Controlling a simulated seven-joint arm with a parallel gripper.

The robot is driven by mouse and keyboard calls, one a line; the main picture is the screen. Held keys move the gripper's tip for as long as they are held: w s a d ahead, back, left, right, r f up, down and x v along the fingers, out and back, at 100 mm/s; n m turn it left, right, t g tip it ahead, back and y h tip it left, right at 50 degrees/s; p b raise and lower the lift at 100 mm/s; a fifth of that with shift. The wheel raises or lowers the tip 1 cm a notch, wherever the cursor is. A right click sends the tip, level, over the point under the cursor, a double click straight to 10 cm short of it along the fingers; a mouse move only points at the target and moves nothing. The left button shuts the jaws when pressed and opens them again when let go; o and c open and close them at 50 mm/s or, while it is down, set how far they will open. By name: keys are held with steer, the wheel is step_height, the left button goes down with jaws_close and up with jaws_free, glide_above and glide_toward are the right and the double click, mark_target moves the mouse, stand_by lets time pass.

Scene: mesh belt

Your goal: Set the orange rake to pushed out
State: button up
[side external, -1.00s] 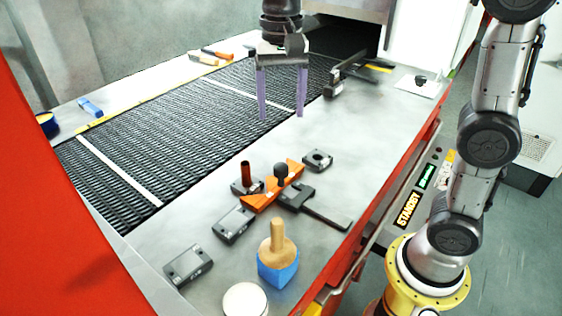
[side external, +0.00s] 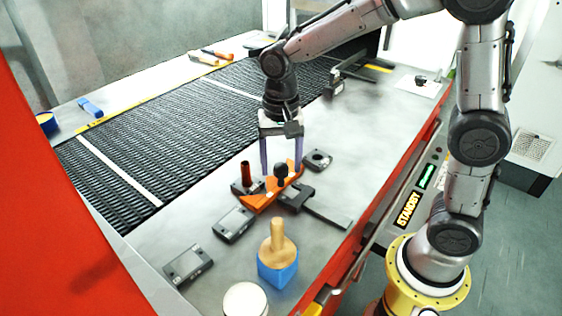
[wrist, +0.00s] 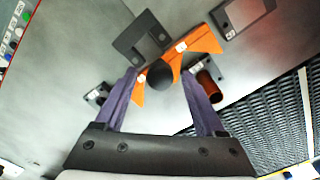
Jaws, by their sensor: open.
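The orange rake (side external: 260,203) is a flat orange bar lying across a dark bracket on the steel table beside the belt. A black ball knob (side external: 281,171) stands up from its middle. The rake also shows in the wrist view (wrist: 204,42), with the knob (wrist: 160,74) in front of it. My gripper (side external: 281,168) points down over the rake with its purple fingers apart. In the wrist view the knob appears between the fingertips (wrist: 159,72). I cannot tell whether either finger touches it.
A red-brown cylinder (side external: 246,173) stands close to the rake's left side. Dark blocks (side external: 233,225) lie nearby, one behind on the right (side external: 318,159). A wooden-handled blue tool (side external: 278,262) and a white round lid (side external: 245,299) stand in front. The mesh belt (side external: 150,140) runs along the left.

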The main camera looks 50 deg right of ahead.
steer(key=shift+f, duration=0.1)
jaws_close()
stand_by(0.3)
stand_by(1.1)
